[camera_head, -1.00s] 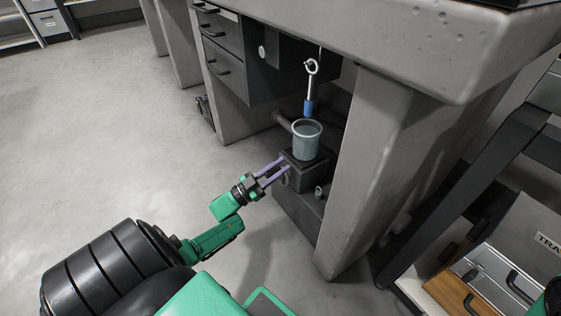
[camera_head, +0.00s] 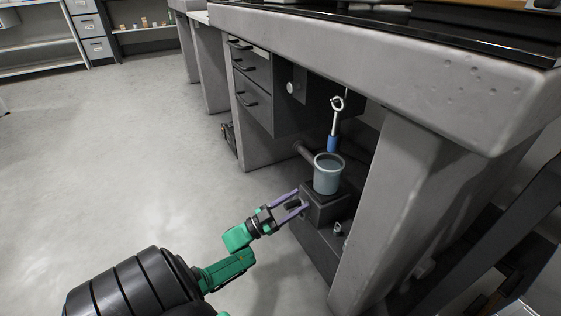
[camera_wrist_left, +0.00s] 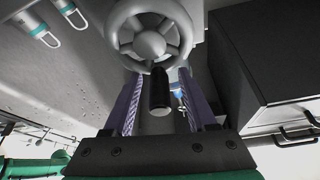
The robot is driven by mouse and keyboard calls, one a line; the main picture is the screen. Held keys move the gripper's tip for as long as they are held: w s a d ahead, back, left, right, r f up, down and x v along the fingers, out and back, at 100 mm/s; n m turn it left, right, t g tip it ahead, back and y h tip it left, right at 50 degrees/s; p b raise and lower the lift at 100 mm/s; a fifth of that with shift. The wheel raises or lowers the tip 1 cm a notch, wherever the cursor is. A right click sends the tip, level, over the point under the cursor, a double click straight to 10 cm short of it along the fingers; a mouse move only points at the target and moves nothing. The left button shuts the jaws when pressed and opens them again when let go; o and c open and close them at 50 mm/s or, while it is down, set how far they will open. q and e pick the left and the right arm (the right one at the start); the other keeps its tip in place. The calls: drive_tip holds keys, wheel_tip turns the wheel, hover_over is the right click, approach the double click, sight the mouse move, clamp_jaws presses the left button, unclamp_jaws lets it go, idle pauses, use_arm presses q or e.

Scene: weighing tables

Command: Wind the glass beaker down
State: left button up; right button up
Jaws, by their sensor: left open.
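The glass beaker (camera_head: 327,174) stands upright on a dark block-shaped stand (camera_head: 327,209) under the stone table. A blue piece (camera_head: 332,144) hangs from a hook just over the beaker's rim; I cannot tell whether it reaches inside. My left gripper (camera_head: 301,199) is at the stand's near-left face with its purple fingers apart. In the left wrist view, a grey spoked handwheel (camera_wrist_left: 149,43) is just beyond the fingertips. Its black crank handle (camera_wrist_left: 160,92) points back between the open fingers, with no clear grip on it. My right gripper is out of view.
The grey table leg (camera_head: 384,215) is close on the right of the stand. A drawer unit (camera_head: 250,85) is under the table at left. The heavy tabletop (camera_head: 400,70) overhangs the stand. The floor (camera_head: 120,150) to the left is clear.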

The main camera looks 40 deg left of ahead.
use_arm(q)
drive_tip(key=v, duration=1.3)
drive_tip(key=shift+s+a, duration=0.1)
drive_tip(key=shift+s, duration=0.05)
